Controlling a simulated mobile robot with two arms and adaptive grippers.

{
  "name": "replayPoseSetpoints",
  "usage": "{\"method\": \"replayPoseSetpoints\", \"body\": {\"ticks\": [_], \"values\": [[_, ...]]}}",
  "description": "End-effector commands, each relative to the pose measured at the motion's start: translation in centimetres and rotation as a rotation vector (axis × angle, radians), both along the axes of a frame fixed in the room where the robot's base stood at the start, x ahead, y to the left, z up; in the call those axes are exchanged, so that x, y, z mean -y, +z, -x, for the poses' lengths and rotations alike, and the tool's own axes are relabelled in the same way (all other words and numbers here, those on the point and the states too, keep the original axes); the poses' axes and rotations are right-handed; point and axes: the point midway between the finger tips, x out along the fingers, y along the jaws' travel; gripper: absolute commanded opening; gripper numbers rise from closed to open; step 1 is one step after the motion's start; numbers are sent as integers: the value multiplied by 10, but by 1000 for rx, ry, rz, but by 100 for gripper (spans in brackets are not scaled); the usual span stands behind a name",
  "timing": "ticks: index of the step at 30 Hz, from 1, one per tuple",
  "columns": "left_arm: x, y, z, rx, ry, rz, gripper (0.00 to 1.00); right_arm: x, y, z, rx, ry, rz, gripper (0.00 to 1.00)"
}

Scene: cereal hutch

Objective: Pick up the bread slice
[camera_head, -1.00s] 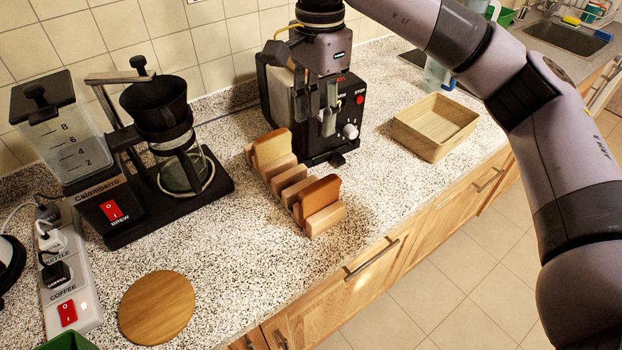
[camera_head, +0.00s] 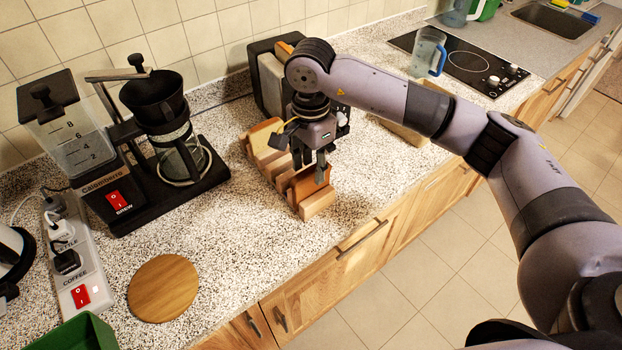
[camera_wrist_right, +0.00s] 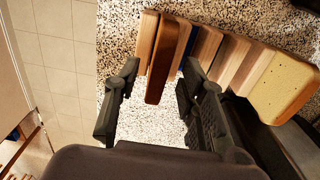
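A wooden slotted rack (camera_head: 318,205) stands on the speckled counter and holds two bread slices. The browner slice (camera_head: 306,183) is upright at the near end; the paler slice (camera_head: 262,136) is at the far end. My right gripper (camera_head: 311,172) points down over the near end, by the browner slice. In the right wrist view my fingers (camera_wrist_right: 160,70) are open, with the browner slice (camera_wrist_right: 167,65) and the rack's end block (camera_wrist_right: 148,42) in the gap between them. The paler slice (camera_wrist_right: 283,90) is outside the fingers. Contact cannot be told. My left gripper is not in view.
A toaster (camera_head: 268,80) stands behind the rack, partly hidden by my right arm. A coffee maker (camera_head: 165,130) is at left, a round wooden board (camera_head: 163,288) in front. A wooden box (camera_head: 403,133) is mostly hidden behind my arm. The counter's front edge runs near the rack.

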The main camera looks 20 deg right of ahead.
Motion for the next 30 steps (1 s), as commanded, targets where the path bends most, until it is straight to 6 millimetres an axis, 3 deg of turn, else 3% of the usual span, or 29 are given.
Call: {"method": "replayPoseSetpoints", "body": {"ticks": [1,6,14,30], "values": [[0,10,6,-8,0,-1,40,1,-4,2,-6,-1,1,38],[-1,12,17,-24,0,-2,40,1,-23,0,-1,-1,0,38],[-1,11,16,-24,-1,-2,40,0,-26,0,2,-1,-1,37],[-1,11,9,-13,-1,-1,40,0,-25,0,1,-1,0,1]]}}
